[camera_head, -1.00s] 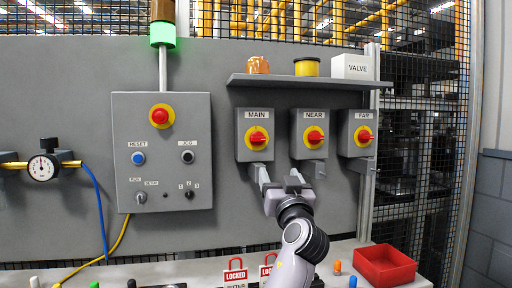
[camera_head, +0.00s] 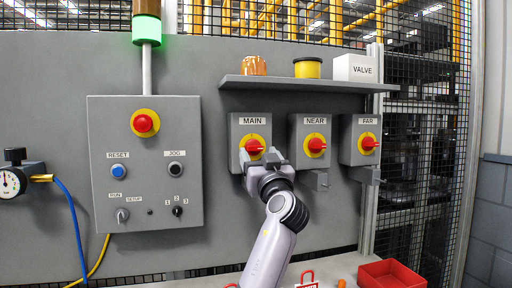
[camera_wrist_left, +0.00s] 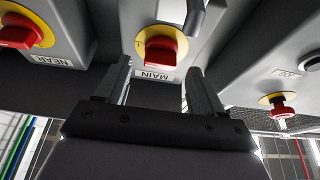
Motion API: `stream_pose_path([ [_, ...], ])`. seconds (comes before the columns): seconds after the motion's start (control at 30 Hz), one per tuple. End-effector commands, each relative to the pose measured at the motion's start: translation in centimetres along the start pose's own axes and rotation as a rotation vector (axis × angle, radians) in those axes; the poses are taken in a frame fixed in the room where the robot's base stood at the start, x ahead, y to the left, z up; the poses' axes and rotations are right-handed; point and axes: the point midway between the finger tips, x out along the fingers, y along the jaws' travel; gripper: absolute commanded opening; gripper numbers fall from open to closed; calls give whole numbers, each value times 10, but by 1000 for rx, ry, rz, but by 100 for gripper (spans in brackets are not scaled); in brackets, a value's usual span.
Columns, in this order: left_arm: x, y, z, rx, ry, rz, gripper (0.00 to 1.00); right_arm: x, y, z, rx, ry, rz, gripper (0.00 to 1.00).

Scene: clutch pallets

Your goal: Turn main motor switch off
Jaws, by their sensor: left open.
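The main switch (camera_head: 254,146) is a red handle on a yellow disc, on a grey box labelled MAIN under the shelf. My left gripper (camera_head: 260,157) is in front of the lower part of this box, with its fingertips just below and beside the handle. In the left wrist view the main switch (camera_wrist_left: 163,50) appears upside down, just beyond the open left gripper (camera_wrist_left: 158,72) and between its two fingers. Nothing is held. Whether a finger touches the handle cannot be told. My right gripper is in neither view.
The NEAR switch (camera_head: 316,145) and FAR switch (camera_head: 368,144) are on boxes to the right. A control panel (camera_head: 146,200) with a red button is to the left. The shelf (camera_head: 300,84) runs above the boxes. A red bin (camera_head: 392,275) is at the lower right.

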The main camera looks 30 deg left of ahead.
Motion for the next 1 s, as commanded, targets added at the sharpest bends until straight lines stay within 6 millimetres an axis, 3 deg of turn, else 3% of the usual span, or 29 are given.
stream_pose_path([
  [0.2,24,0,-1,1,-1,-1,68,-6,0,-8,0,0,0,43],
  [0.57,30,0,1,-1,-1,0,68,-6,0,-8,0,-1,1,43],
  [0.6,30,0,1,-1,-1,0,65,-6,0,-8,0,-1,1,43],
  [0.73,29,0,1,-1,-1,0,22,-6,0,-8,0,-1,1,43],
  [0.77,29,0,1,-1,-1,0,16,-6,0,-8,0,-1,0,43],
  [1.0,29,0,2,-10,-1,-4,16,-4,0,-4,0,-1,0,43],
])
